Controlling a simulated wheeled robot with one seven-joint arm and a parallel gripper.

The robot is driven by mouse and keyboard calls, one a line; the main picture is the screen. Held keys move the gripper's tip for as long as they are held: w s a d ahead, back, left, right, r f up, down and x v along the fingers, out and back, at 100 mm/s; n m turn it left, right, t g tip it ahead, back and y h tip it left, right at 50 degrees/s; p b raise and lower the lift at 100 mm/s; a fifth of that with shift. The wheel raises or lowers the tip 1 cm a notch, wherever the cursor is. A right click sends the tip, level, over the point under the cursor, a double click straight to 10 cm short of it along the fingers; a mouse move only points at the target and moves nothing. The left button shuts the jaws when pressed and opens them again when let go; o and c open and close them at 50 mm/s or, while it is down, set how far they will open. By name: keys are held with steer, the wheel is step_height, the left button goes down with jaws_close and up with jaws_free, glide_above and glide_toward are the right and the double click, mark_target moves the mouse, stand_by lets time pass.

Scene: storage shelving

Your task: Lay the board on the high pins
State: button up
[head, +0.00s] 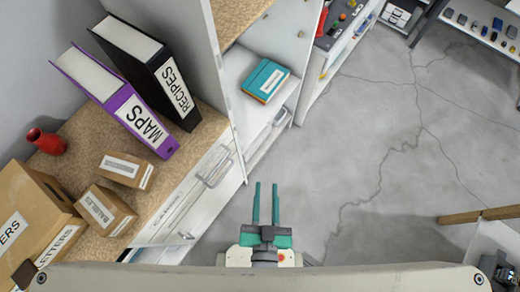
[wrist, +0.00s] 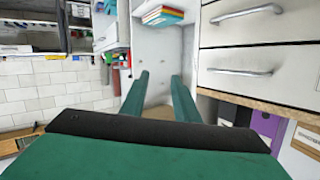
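My gripper (head: 266,203) points forward over the floor in front of the white shelving. Its two teal fingers are apart with nothing between them; they also show in the wrist view (wrist: 160,95). A tan, board-like surface (head: 235,14) lies inside the tall white cabinet (head: 290,45) at the top of the head view; I cannot tell whether it is the loose board. A tan patch (wrist: 158,113) shows between the fingers in the wrist view, beyond them. I cannot make out the high pins clearly in either view.
Teal books (head: 265,80) lie on a white shelf of the cabinet. A tan counter (head: 75,135) at left holds binders (head: 118,105), boxes (head: 105,210) and a red vase (head: 47,141), above drawers (wrist: 240,65). Cracked grey floor (head: 370,150) is open at right.

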steer(key=s, duration=0.1)
steer(key=s+a+n, duration=0.1)
steer(key=s, duration=0.1)
steer(key=s+r+n, duration=0.1)
steer(key=shift+s+a+y, duration=0.2)
steer(key=shift+a+y, duration=0.1)
steer(key=shift+a, duration=0.05)
